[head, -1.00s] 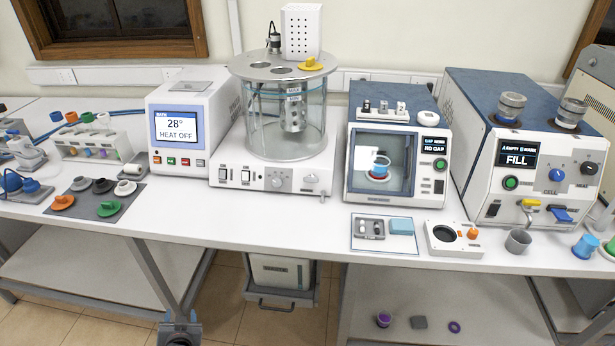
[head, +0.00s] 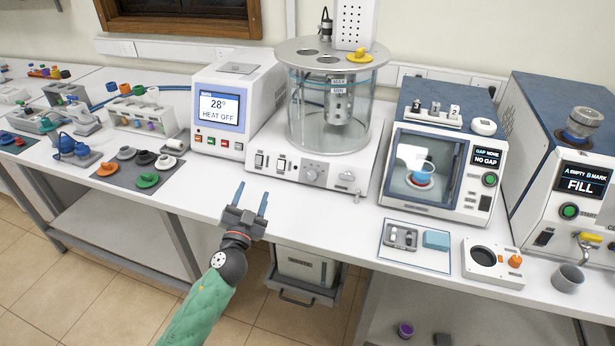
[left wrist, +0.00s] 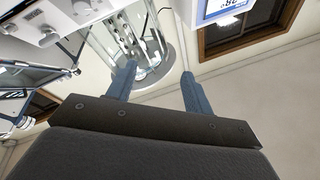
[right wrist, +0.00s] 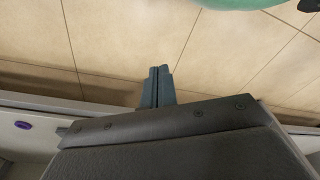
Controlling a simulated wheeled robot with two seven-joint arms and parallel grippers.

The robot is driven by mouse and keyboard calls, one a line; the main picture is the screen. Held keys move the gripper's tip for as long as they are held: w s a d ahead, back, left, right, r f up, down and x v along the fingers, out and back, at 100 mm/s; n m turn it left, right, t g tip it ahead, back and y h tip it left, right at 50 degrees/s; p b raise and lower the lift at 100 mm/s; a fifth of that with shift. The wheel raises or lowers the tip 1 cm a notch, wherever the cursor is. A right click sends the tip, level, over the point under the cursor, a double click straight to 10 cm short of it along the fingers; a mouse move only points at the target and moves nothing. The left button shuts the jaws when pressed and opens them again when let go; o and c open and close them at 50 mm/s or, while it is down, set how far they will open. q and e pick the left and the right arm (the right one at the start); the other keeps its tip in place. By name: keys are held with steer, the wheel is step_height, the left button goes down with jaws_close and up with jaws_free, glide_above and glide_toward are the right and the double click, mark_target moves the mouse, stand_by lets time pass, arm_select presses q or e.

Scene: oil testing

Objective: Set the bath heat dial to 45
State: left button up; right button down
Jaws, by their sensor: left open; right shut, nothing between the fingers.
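The heat bath (head: 332,108) is a glass vessel on a white base, with a display box (head: 221,108) at its left reading 28° and HEAT OFF. My left gripper (head: 251,198) is open and empty at the table's front edge, below and left of the dial, apart from the bath. In the left wrist view its two fingers (left wrist: 156,88) are spread. My right gripper (right wrist: 157,72) is shut and empty over the floor, outside the head view.
A gap-testing box (head: 436,160) stands right of the bath, and a FILL machine (head: 585,190) beyond it. A dark mat (head: 117,180) with several coloured stoppers lies at left. The front strip of table below the bath is clear.

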arm_select(q)
steer(key=w+d+r+m+h, duration=0.3)
steer(key=d+m+h, duration=0.1)
steer(key=m+h, duration=0.1)
steer(key=m+g+h, duration=0.3)
steer(key=m+g, duration=0.9)
steer(key=g, duration=0.1)
glide_toward(310, 176)
steer(key=shift+d+f, duration=0.1)
steer(key=shift+d, duration=0.2)
steer(key=shift+w+f, duration=0.15)
steer(key=shift+w+d, duration=0.15)
steer(key=shift+d, duration=0.05)
steer(key=p+x, duration=0.2)
steer(key=x, duration=0.3)
steer(key=shift+w+d, duration=0.2)
steer(key=shift+x, duration=0.8)
arm_select(e)
steer(key=shift+s+d+f, duration=0.15)
steer(key=shift+d+f, duration=0.05)
steer(key=shift+f, duration=0.65)
steer(key=shift+s+d+f, duration=0.1)
steer(key=shift+d+f, duration=0.1)
steer(key=shift+f, duration=0.6)
steer(key=shift+s+d+f, duration=0.15)
steer(key=shift+d+f, duration=0.05)
steer(key=shift+f, duration=0.65)
